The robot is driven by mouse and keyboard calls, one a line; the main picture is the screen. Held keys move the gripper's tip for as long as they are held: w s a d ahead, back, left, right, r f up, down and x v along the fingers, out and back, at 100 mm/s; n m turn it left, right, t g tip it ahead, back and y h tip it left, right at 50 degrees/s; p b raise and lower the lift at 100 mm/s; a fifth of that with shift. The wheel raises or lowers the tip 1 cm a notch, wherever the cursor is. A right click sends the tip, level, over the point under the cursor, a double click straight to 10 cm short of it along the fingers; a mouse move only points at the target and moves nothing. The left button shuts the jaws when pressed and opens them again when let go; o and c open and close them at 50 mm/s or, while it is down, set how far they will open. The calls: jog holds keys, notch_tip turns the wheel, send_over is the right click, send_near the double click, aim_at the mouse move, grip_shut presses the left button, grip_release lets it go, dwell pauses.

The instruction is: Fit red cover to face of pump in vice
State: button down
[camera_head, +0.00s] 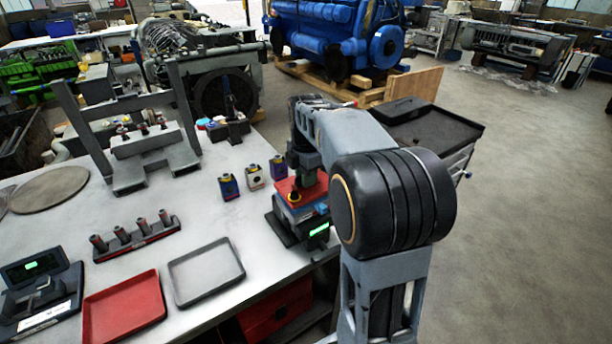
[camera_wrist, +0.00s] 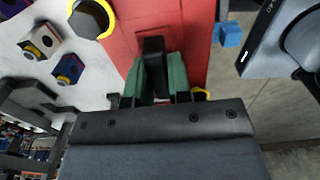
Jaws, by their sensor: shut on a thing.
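The red cover (camera_head: 313,190) is a flat plate at the right edge of the bench. It also fills the upper middle of the wrist view (camera_wrist: 190,30), with yellow-rimmed round parts at its edges. My gripper (camera_wrist: 158,80) has its green pads shut on the black upright grip (camera_wrist: 154,62) of the cover. In the head view my gripper (camera_head: 308,172) comes down onto the red plate, partly hidden by my arm. Blue and grey parts lie under the plate; I cannot tell whether it rests on them. A dark vice-like fixture (camera_head: 236,129) stands farther back; no pump is clearly visible in it.
Several small blue and pale blocks (camera_head: 254,177) stand left of the cover. A red tray (camera_head: 125,308), a grey tray (camera_head: 206,272) and a rack of dark cylinders (camera_head: 136,240) lie on the bench. A grey frame (camera_head: 157,157) stands at the back left. A black-topped cart (camera_head: 430,130) is at the right.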

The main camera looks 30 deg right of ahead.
jog(key=shift+f+b, duration=0.5)
jog(key=shift+f, duration=0.3)
dwell(0.5)
jog(key=c, duration=1)
grip_release()
jog(key=shift+o, duration=0.2)
notch_tip(320, 180, up, 14)
jog(key=shift+p, duration=0.3)
